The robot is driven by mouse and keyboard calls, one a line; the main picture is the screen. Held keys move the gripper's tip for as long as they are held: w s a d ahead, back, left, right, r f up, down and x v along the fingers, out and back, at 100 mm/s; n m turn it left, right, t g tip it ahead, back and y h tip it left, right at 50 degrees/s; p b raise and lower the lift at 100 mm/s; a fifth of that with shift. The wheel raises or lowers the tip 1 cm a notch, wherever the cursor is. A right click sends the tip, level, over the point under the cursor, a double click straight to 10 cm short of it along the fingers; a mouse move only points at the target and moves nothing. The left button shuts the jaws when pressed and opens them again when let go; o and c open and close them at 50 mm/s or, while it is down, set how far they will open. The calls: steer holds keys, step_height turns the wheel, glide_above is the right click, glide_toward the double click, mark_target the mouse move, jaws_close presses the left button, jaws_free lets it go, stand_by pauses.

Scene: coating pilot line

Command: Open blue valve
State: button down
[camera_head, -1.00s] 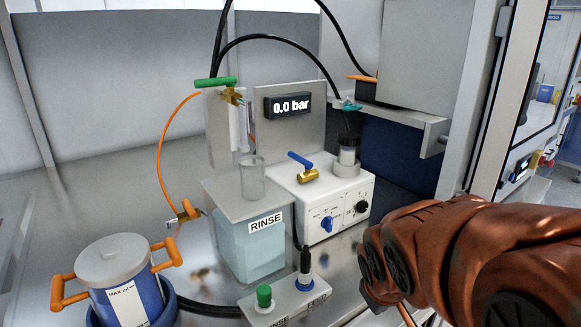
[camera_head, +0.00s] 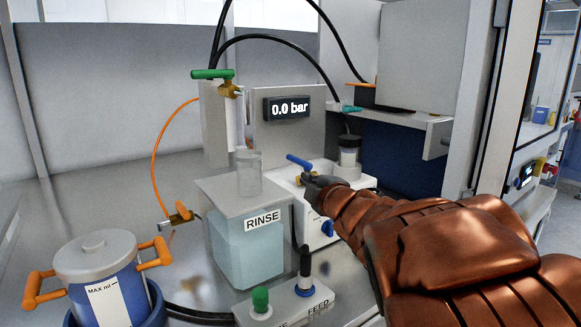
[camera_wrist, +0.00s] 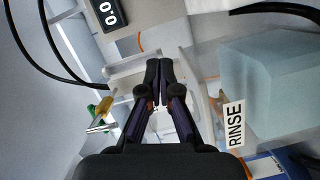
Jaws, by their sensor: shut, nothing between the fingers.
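The blue valve (camera_head: 299,161) sits on top of the white control box (camera_head: 287,179), its lever slanting from upper left to lower right. The lever looks straight and still. My gripper (camera_head: 309,181) is shut and empty, right by the valve's brass body and under the lever's lower end. It hides part of the brass body. I cannot tell whether it touches the valve. In the wrist view my gripper's fingers (camera_wrist: 158,76) are together at the middle, and I cannot make out the blue valve there.
The RINSE tank (camera_head: 245,255) stands left of the box, with a clear cylinder (camera_head: 249,174) on it. The pressure display (camera_head: 287,108) reads 0.0 bar. A green-handled valve (camera_head: 212,74) is higher left. A small capped jar (camera_head: 348,155) stands behind my gripper. Green and black knobs stand in front.

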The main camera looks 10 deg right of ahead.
mark_target(299, 162)
steer(key=shift+a, duration=0.15)
steer(key=w+a, duration=0.1)
steer(key=w, duration=0.5)
steer(key=w+a+f, duration=0.1)
steer(key=w, duration=0.6)
steer(key=w+a+p, duration=0.1)
steer(key=w, duration=0.5)
steer(key=shift+w+f, duration=0.15)
steer(key=shift+w, duration=0.25)
steer(key=shift+w+d+f+p, duration=0.1)
steer(key=shift+w+d+p, duration=0.1)
steer(key=shift+d, duration=0.35)
steer(key=shift+w+d+f+p, duration=0.1)
steer(key=shift+w+d, duration=0.1)
steer(key=shift+d, duration=0.35)
steer(key=shift+w+d+f, duration=0.15)
steer(key=shift+d, duration=0.2)
steer(key=shift+w+d+f, duration=0.15)
steer(key=shift+d, duration=0.2)
